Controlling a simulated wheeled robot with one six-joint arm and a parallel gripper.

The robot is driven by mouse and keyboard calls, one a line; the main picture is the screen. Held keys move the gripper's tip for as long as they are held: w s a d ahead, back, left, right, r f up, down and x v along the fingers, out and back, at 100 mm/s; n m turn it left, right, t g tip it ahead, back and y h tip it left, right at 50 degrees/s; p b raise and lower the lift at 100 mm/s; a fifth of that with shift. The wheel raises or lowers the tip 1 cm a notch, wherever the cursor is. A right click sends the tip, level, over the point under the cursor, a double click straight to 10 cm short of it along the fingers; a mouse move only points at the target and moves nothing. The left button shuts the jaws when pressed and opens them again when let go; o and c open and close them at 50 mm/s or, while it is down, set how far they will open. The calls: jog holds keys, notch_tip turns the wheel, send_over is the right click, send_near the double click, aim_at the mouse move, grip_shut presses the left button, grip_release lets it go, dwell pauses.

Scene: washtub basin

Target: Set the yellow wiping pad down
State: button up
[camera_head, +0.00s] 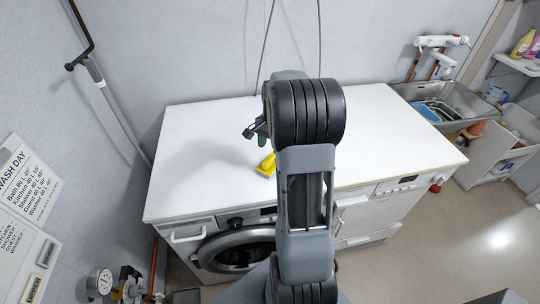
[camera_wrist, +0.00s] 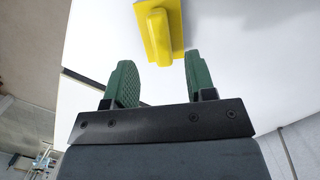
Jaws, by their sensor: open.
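The yellow wiping pad (camera_head: 267,164) lies on the white countertop (camera_head: 205,150) above the washing machine. In the wrist view the yellow wiping pad (camera_wrist: 159,30) shows its raised handle, just beyond the fingertips and roughly in line with the gap between them. My gripper (camera_wrist: 160,75) is open, its two green fingers apart with nothing between them. In the head view my gripper (camera_head: 256,132) is partly hidden by my arm, a little above and left of the pad.
A front-loading washing machine (camera_head: 235,250) stands under the counter. A metal sink (camera_head: 450,106) with a tap (camera_head: 440,42) is at the right. Wall signs (camera_head: 28,180) hang at the left. The counter around the pad is clear.

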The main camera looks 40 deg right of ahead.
jog(key=a+r+n+h, duration=0.1)
jog(key=a+r+n, duration=0.2)
jog(key=a+r, duration=0.4)
jog(key=s+a+n+t, duration=0.4)
jog(key=s+a+n, duration=0.7)
jog(key=a, duration=0.3)
jog(key=shift+s+r+t+h, duration=0.3)
jog(key=shift+s+r+h, duration=0.1)
jog(key=shift+s, duration=0.3)
